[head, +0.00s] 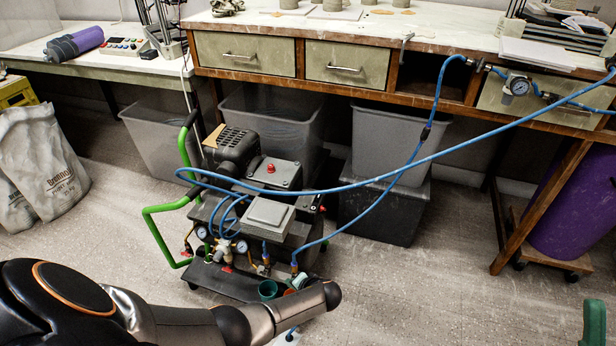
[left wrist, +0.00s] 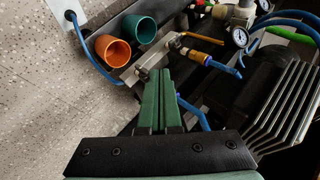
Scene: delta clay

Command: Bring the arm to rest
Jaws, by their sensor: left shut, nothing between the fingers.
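In the left wrist view my left gripper (left wrist: 158,78) has its two green fingers together, with nothing between them. Its tips are close to the dark front tray of the compressor (head: 245,205), near the brass fitting. An orange cup (left wrist: 113,50) and a teal cup (left wrist: 140,29) sit just beyond the tips, to the left. In the head view my left arm crosses the bottom left, and its fingers are hidden.
A blue hose (head: 420,157) runs from the compressor to the bench gauge. A workbench (head: 385,35) with drawers stands behind, with grey bins (head: 385,142) under it. Bags (head: 42,165) lean at left, and a purple drum (head: 575,205) stands at right. A green piece (head: 594,322) shows bottom right. Open floor lies right of centre.

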